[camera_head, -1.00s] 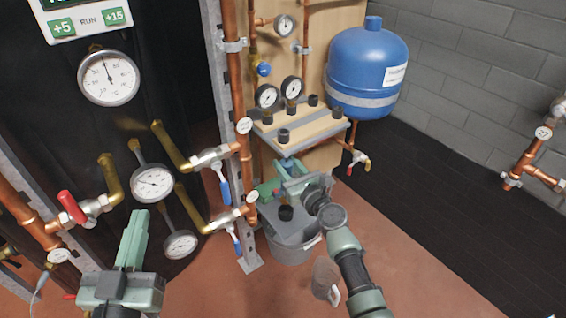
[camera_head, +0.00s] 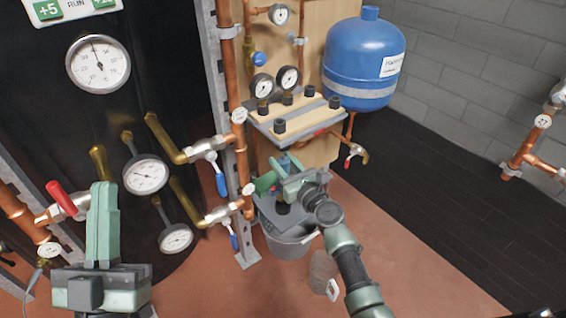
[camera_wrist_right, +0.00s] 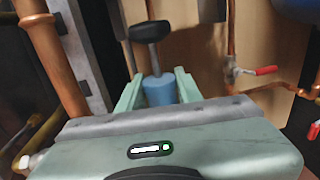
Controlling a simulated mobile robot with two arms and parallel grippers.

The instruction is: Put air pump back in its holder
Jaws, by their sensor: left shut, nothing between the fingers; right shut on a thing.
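The air pump has a blue body (camera_wrist_right: 159,90) and a black T-shaped handle (camera_wrist_right: 149,32) in the right wrist view. My right gripper (camera_wrist_right: 160,88) is shut on the blue body, with the handle sticking up beyond the fingers. In the head view, my right gripper (camera_head: 273,182) is just below a small wood-topped shelf (camera_head: 318,117), and the pump is mostly hidden there. I cannot tell which part is the pump's holder. My left gripper (camera_head: 103,222) is shut and empty at the lower left, in front of the black tank.
A grey bucket (camera_head: 291,243) stands on the floor below my right gripper. Copper pipes with gauges and blue-lever valves (camera_head: 221,183) rise just left of it. A blue tank (camera_head: 363,62) hangs at the upper right. The reddish floor at the lower right is open.

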